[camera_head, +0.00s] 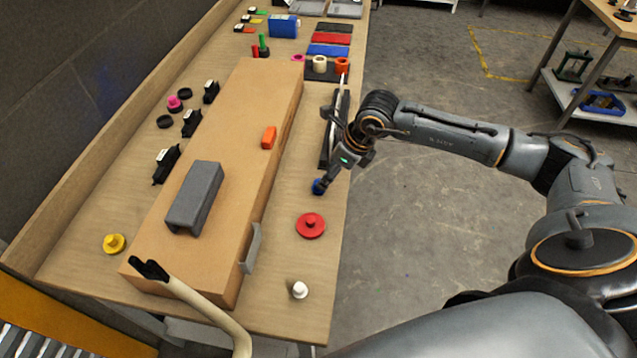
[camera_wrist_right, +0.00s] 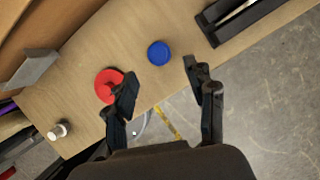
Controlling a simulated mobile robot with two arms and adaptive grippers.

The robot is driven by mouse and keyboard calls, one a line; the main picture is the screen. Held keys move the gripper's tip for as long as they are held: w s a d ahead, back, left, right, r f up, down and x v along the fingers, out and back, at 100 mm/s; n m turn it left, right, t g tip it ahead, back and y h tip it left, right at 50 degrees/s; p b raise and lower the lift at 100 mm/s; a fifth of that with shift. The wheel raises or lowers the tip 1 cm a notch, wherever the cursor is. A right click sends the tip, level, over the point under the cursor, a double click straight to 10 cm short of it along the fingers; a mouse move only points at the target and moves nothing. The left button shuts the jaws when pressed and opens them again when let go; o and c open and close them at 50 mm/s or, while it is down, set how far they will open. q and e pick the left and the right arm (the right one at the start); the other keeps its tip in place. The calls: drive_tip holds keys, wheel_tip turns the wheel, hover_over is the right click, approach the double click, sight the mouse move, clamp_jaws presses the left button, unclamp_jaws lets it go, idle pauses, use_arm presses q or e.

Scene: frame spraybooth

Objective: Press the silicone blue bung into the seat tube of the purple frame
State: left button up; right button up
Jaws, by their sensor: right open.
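The blue bung (camera_head: 317,187) stands on the workbench near its right edge, partly hidden by my right gripper (camera_head: 325,183). In the right wrist view the blue bung (camera_wrist_right: 158,53) shows as a round blue piece lying on the wood, just beyond the open fingers of my right gripper (camera_wrist_right: 160,78). The fingers are apart with nothing between them. A small purple part (camera_wrist_right: 8,105) shows at the left edge of the wrist view; I cannot tell whether it belongs to the purple frame. No seat tube opening is visible.
A red bung (camera_head: 310,226) and white plug (camera_head: 299,290) stand nearby on the workbench (camera_head: 285,315). A long cardboard box (camera_head: 180,255) bears a grey block (camera_head: 194,197). A black tray (camera_head: 335,130) lies behind the blue bung.

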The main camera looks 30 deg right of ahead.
drive_tip(key=shift+p+x, duration=0.4)
drive_tip(key=shift+x, duration=0.5)
drive_tip(key=w+f, duration=0.1)
drive_tip(key=a+f+p, duration=0.1)
drive_tip(key=f, duration=0.1)
drive_tip(key=shift+w+a+p, duration=0.15)
drive_tip(key=shift+w+p, duration=0.15)
drive_tip(key=shift+w, duration=0.05)
drive_tip(key=shift+w+a+f, duration=0.1)
drive_tip(key=shift+w+f, duration=0.05)
drive_tip(key=shift+f, duration=0.35)
use_arm(q)
drive_tip(key=w+r, duration=0.2)
drive_tip(key=shift+w+r, duration=0.4)
use_arm(e)
drive_tip(key=c, duration=0.9)
